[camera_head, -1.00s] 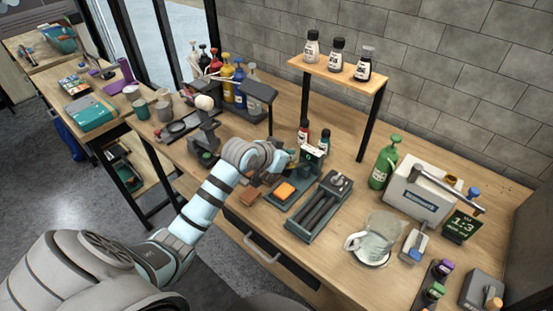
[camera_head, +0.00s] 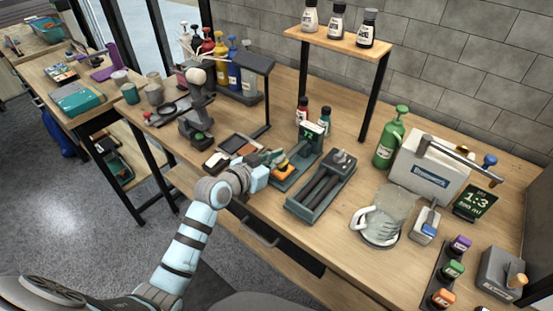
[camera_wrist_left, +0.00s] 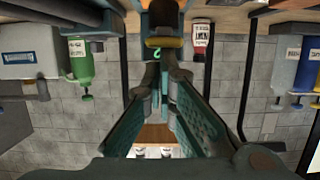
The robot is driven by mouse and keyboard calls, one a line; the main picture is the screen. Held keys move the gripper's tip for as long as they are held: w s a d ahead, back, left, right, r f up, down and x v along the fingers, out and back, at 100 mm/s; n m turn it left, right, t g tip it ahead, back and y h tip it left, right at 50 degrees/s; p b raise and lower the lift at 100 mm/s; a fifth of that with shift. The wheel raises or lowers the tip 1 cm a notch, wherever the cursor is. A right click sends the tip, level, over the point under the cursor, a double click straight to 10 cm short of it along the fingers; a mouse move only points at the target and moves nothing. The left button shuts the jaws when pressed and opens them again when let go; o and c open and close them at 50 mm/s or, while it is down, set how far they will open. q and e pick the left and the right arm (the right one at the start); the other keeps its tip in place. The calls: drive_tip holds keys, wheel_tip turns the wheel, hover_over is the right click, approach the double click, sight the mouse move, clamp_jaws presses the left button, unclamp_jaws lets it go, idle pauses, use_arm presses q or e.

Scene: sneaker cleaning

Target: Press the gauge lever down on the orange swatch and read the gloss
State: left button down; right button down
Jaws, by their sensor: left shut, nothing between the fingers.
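The gloss gauge (camera_head: 308,146) is a dark green stand on the workbench with a small display showing green digits too small to read surely. The orange swatch (camera_head: 283,171) lies on its base, partly hidden by my gripper. My left gripper (camera_head: 274,157) is shut and empty, its tips close to the gauge just above the swatch. In the left wrist view, which is upside down, the shut fingers (camera_wrist_left: 161,72) point at the gauge (camera_wrist_left: 160,22) and an orange-yellow part (camera_wrist_left: 164,42). I cannot tell whether the tips touch the lever. My right gripper is not in view.
A dark tray with long rods (camera_head: 321,188) stands right of the gauge. Two small bottles (camera_head: 313,115) stand behind it. A swatch tray (camera_head: 238,145) lies to the left.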

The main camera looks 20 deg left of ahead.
use_arm(q)
drive_tip(key=shift+s+f, duration=0.1)
drive_tip(key=shift+f, duration=0.1)
wheel_tip(320, 180, up, 6)
drive_tip(key=f+p, duration=0.1)
drive_tip(key=p, duration=0.5)
drive_tip(key=f+v, duration=0.1)
drive_tip(key=v, duration=0.8)
drive_tip(key=shift+s+a, duration=0.25)
drive_tip(key=shift+s, duration=0.3)
drive_tip(key=shift+f, duration=0.1)
